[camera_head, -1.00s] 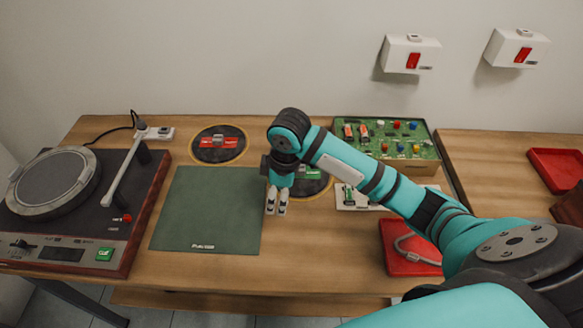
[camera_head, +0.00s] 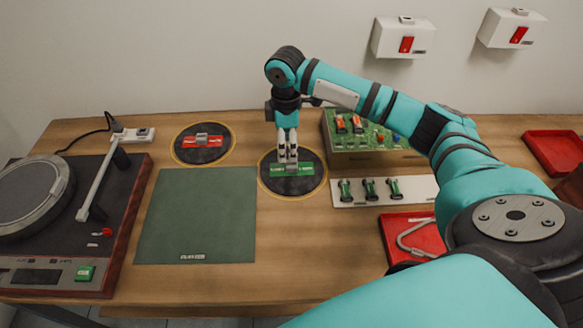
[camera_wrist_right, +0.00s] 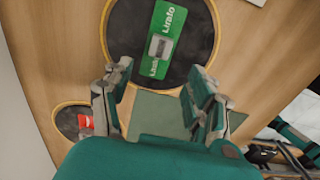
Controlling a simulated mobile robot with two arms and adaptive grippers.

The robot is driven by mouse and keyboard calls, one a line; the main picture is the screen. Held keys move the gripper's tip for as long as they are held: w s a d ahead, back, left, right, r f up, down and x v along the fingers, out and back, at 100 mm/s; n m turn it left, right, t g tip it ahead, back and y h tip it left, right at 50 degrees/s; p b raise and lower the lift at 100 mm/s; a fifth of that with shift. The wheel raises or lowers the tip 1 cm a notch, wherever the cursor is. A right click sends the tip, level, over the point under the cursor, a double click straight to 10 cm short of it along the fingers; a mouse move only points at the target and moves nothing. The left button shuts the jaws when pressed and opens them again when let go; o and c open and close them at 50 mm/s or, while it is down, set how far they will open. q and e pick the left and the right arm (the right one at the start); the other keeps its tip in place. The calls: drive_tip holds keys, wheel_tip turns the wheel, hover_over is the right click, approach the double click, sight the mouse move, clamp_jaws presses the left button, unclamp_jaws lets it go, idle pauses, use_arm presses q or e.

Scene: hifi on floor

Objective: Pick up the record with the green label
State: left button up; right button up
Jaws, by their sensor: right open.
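The record with the green label (camera_head: 309,186) is a black disc with a yellow rim, lying flat on the table. A small grey block stands up from its rectangular green label. My right gripper (camera_head: 288,158) points down above the label, with its fingers overlapping the grey block in the head view. In the right wrist view the record (camera_wrist_right: 200,35) lies beyond the open fingers of the right gripper (camera_wrist_right: 163,75). Its grey block and label are in the gap ahead of the fingertips, and nothing is held. My left gripper is not in view.
A record with a red label (camera_head: 186,153) lies at the back left. A green mat (camera_head: 195,215) and turntable (camera_head: 75,225) are left. A circuit box (camera_head: 370,158), a white strip with green parts (camera_head: 410,187) and a red tray (camera_head: 397,240) are right.

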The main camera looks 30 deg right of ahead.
sight(288, 164)
drive_tip(key=f, duration=0.4)
drive_tip(key=f+p, duration=0.1)
drive_tip(key=f, duration=0.2)
drive_tip(key=shift+d+f, duration=0.2)
drive_tip(key=shift+f, duration=0.15)
clamp_jaws()
drive_tip(key=shift+r, duration=0.1)
